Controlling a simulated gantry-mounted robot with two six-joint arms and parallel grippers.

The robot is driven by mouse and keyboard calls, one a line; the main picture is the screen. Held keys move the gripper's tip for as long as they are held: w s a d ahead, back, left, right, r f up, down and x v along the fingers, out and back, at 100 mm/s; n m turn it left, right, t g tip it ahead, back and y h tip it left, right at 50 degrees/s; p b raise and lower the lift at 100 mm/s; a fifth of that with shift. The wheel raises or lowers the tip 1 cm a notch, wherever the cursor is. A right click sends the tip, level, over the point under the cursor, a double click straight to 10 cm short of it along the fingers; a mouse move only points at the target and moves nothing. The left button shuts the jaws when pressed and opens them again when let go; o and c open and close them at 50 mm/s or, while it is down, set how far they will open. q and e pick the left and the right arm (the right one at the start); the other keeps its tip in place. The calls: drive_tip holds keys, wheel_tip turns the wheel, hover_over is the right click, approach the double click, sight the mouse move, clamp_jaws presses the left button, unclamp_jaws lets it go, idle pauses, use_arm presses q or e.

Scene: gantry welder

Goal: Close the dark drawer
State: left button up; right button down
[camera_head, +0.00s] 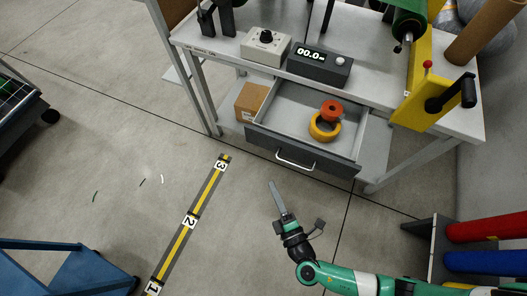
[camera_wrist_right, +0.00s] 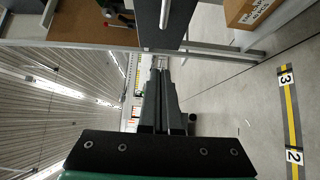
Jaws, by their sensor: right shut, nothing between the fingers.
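The dark drawer (camera_head: 333,161) hangs open under the grey workbench, pulled out toward me. Its light handle (camera_head: 295,163) is on the front face. An orange-red roll (camera_head: 331,110) and a yellow roll (camera_head: 325,127) lie inside it. The dark drawer front (camera_wrist_right: 180,22) also shows at the top of the right wrist view, with its handle (camera_wrist_right: 164,16). My right gripper (camera_head: 271,183) is shut and empty, in front of the drawer and apart from the handle. Its fingers (camera_wrist_right: 160,66) point toward the bench in the wrist view. My left gripper is not in view.
On the bench (camera_head: 371,88) stand a beige box with a knob (camera_head: 265,48), a display unit (camera_head: 320,66) and a yellow stand (camera_head: 422,100). A cardboard box (camera_head: 251,101) sits below, left of the drawer. The floor before the drawer is clear.

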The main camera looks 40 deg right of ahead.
drive_tip(key=b, duration=0.2)
approach(262, 142)
drive_tip(key=w+a, duration=0.2)
drive_tip(key=w, duration=0.2)
drive_tip(key=d, duration=0.1)
drive_tip(key=w+d, duration=0.1)
drive_tip(key=shift+d+r, duration=0.25)
drive_tip(key=shift+d, duration=0.05)
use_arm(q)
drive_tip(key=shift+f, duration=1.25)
use_arm(e)
drive_tip(key=shift+w+d, duration=0.3)
drive_tip(key=shift+d, duration=0.2)
